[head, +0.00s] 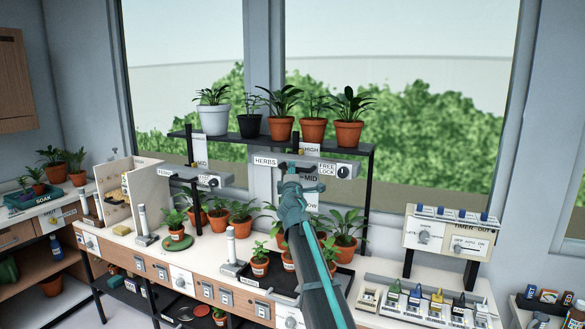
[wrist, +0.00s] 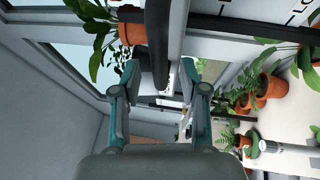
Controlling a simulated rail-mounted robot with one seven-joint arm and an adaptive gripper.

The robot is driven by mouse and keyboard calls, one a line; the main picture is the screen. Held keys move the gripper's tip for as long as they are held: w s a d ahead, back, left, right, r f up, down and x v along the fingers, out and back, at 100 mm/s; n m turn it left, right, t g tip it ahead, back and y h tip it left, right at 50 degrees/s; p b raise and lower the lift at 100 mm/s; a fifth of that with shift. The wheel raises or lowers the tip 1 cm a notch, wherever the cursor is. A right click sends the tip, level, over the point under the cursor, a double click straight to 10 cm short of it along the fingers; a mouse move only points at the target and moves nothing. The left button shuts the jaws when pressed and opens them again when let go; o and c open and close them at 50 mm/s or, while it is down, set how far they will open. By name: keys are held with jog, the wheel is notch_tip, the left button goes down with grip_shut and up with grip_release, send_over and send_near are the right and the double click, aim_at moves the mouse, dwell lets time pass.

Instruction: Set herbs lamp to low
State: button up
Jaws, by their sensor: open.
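The herbs lamp (head: 265,161) is a grey bar labelled HERBS under the plant shelf in the head view. Its FREE/LOCK knob (head: 344,171) is at the right end. Behind it are HIGH, MID (head: 310,178) and partly covered lower labels; the bar is around MID, its exact setting unclear. My gripper (head: 300,188) is in front of the bar's middle and hides part of it. In the wrist view my gripper (wrist: 158,80) is open, its fingers apart, with a dark bar and the grey lamp bar (wrist: 178,40) ahead between them. Contact cannot be told.
The shelf (head: 225,138) above holds several potted plants. A second lamp (head: 205,181) hangs to the left. Seedlings and a black tray (head: 262,277) stand on the bench below. A timer panel (head: 447,235) stands at the right.

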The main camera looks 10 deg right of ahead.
aim_at(301, 165)
jog(key=shift+x, duration=1.5)
grip_shut()
